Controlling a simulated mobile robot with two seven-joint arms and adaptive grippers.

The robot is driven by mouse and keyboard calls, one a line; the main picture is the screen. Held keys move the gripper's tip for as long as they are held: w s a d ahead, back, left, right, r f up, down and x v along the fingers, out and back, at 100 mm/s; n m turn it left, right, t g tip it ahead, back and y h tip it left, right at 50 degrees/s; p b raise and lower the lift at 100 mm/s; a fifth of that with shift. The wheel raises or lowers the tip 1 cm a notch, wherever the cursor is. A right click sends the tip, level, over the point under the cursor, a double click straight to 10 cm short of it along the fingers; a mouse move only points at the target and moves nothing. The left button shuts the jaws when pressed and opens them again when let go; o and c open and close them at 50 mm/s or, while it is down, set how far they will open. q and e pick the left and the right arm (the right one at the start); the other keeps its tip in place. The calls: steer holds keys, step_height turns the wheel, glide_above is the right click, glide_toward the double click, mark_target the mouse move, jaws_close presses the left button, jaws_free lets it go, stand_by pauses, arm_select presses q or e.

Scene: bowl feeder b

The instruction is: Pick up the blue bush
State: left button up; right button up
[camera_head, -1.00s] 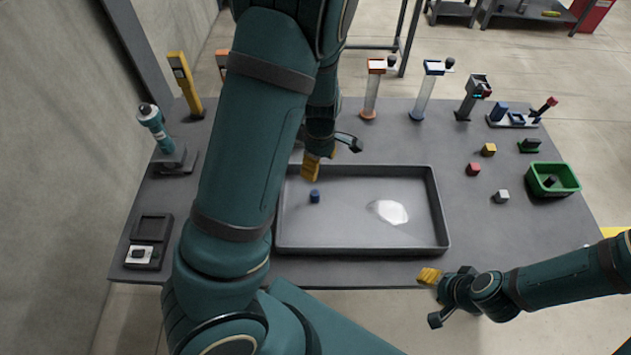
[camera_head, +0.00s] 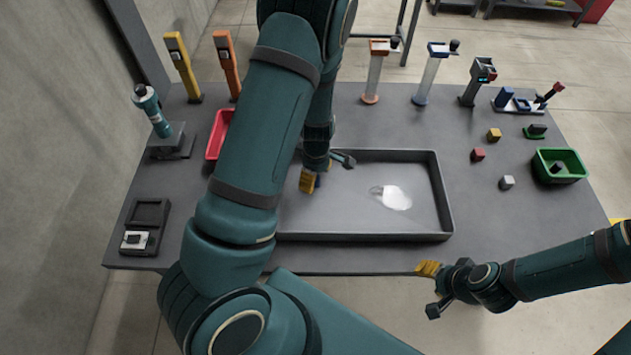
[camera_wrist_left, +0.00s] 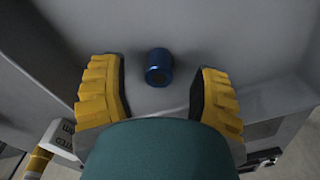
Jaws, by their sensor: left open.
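The blue bush (camera_wrist_left: 158,68) is a small dark blue cylinder in the left wrist view. It lies just beyond and between the two yellow fingertips of my left gripper (camera_wrist_left: 160,92), apart from both. In the head view my left gripper (camera_head: 325,172) is open and low over the left part of the grey tray (camera_head: 350,238). The bush (camera_head: 318,181) is mostly hidden behind a yellow finger there. My right gripper (camera_head: 431,290) is open and empty in front of the table's front edge.
A whitish shiny patch (camera_head: 392,197) lies in the tray. A red bin (camera_head: 217,135) is partly hidden behind my left arm. A green bin (camera_head: 560,165), small cubes and several upright devices stand around the tray.

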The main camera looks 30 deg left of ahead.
arm_select(q)
steer(key=shift+f, duration=0.75)
jaws_close()
